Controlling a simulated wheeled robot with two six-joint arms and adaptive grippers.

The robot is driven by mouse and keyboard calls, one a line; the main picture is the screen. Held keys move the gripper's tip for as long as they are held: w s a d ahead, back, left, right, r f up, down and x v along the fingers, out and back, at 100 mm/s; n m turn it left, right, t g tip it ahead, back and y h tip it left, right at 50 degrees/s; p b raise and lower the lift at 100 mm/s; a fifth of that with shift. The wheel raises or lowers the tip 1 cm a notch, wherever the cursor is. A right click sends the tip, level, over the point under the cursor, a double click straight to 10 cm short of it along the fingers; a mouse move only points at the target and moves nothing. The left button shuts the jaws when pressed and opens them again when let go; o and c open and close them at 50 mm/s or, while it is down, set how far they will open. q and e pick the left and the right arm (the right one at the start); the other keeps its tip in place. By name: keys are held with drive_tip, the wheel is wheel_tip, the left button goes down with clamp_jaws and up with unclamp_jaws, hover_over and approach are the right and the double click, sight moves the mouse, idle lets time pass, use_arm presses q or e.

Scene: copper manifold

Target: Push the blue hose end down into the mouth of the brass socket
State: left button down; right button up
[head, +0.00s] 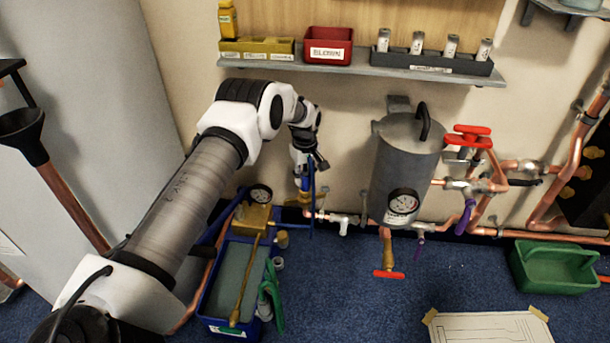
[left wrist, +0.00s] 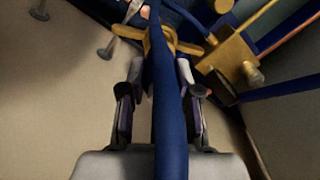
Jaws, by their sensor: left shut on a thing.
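My left gripper (head: 304,178) reaches down near the wall, left of the grey tank. In the left wrist view its two fingers (left wrist: 160,80) are shut on the blue hose (left wrist: 170,130), one on each side. The hose runs away from the camera towards the brass socket (left wrist: 157,42), which has brass arms at its sides. The hose covers part of the socket, and I cannot tell whether its end is in the mouth or above it. In the head view the blue hose (head: 311,205) shows as a thin line beside the gripper. My right gripper is not in view.
A grey tank (head: 405,165) with a gauge and copper pipes stands to the right. A blue-rimmed bin (head: 208,300) and a brass gauge block (head: 252,215) are close at the left, below the arm. A shelf (head: 350,67) hangs above. A green crate (head: 553,268) lies far right.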

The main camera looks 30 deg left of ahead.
use_arm(q)
drive_tip(key=shift+f, duration=0.5)
idle(0.3)
drive_tip(key=shift+f+b, duration=0.35)
drive_tip(key=shift+f, duration=0.35)
idle(0.4)
drive_tip(key=c, duration=0.7)
unclamp_jaws()
drive_tip(key=shift+c, duration=0.2)
wheel_tip(320, 180, up, 8)
drive_tip(key=shift+f, duration=0.25)
